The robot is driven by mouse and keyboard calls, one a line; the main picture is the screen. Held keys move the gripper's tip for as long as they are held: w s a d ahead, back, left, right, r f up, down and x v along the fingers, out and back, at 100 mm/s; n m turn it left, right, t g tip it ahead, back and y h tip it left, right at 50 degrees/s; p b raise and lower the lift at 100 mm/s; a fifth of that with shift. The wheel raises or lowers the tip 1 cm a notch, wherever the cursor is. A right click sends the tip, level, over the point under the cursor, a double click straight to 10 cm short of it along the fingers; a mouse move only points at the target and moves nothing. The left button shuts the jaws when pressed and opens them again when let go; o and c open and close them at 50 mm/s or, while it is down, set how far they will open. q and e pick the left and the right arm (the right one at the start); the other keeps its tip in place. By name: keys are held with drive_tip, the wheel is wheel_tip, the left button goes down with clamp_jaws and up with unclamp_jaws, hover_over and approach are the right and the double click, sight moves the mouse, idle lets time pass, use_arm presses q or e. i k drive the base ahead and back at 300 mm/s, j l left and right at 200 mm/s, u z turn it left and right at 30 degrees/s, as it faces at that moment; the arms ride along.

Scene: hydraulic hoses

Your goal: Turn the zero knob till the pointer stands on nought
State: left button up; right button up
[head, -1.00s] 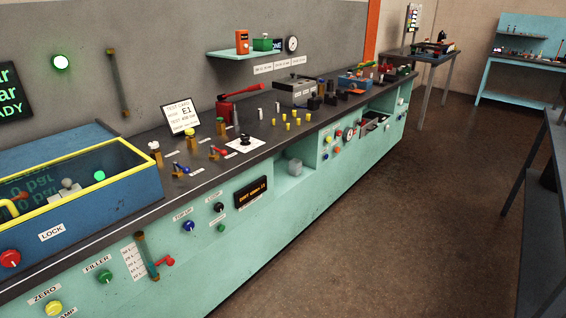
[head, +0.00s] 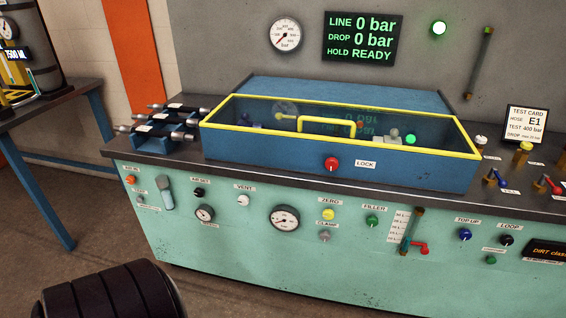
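The zero knob (head: 328,214) is a yellow round knob under the ZERO label on the pale green front panel. A white round gauge (head: 285,218) sits just left of it on the panel. A larger-faced white gauge marked bar (head: 285,35) hangs on the grey wall above the bench. The pointers are too small to read exactly on either gauge. Neither of my grippers is in view, and nothing touches the knob.
A grey CLAMP knob (head: 324,236) sits just below the zero knob, and a green FILLER knob (head: 372,220) to its right. A blue box with yellow rim (head: 478,156) and red LOCK knob (head: 332,164) stands above.

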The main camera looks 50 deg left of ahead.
sight(328, 214)
drive_tip(key=u, duration=1.15)
